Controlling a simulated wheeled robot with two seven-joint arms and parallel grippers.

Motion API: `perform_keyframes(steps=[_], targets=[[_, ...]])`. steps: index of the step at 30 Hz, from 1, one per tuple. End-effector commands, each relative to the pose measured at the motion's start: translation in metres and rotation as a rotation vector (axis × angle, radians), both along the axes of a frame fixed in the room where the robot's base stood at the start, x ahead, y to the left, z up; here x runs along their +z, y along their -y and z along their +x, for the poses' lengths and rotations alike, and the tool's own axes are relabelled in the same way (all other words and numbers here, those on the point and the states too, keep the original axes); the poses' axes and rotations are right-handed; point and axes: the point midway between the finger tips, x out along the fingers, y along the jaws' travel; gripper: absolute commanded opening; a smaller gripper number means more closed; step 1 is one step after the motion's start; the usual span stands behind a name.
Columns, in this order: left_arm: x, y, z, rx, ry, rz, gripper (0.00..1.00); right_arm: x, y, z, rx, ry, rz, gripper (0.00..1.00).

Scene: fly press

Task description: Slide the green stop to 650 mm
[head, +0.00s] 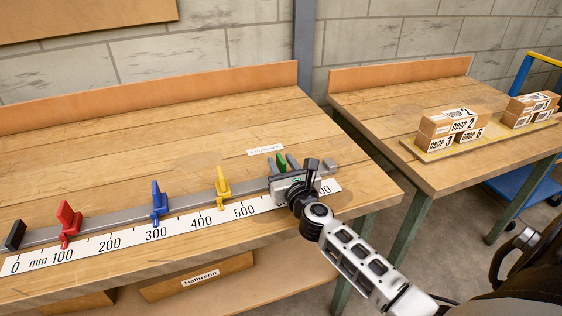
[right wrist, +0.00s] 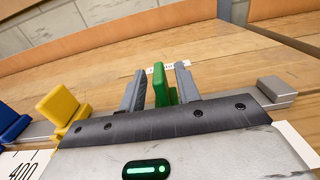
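The green stop (head: 281,164) stands upright on the grey rail (head: 130,220), near the rail's right end. My right gripper (head: 282,163) is over the rail there, its two fingers on either side of the stop. In the right wrist view, the green stop (right wrist: 161,83) shows between the fingers (right wrist: 160,90), with narrow gaps beside it, so the gripper looks open around it. The white millimetre scale (head: 90,249) runs along the rail's front; the gripper hides the part right of 500, including the stop's exact reading. My left gripper is not in view.
Yellow (head: 222,185), blue (head: 158,203) and red (head: 68,223) stops stand left along the rail. A grey end block (head: 329,165) closes its right end. A paper label (head: 265,150) lies behind the rail. A second table (head: 400,110) at right holds boxes (head: 452,128).

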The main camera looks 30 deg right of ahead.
Motion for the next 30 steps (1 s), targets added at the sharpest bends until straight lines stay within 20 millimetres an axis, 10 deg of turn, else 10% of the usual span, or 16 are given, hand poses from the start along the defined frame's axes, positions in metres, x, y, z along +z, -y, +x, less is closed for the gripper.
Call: perform_keyframes(steps=[12,16,21,30], targets=[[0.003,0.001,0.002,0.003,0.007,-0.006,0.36,0.0,0.003,0.01,0.001,0.0,0.0,0.33],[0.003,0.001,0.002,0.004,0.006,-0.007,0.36,0.0,0.003,0.01,0.001,0.0,0.0,0.02],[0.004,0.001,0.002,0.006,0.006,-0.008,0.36,0.0,0.003,0.01,0.0,0.0,0.0,0.0],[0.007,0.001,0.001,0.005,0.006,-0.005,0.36,0.0,0.046,-0.001,-0.002,-0.001,-0.002,0.0]])
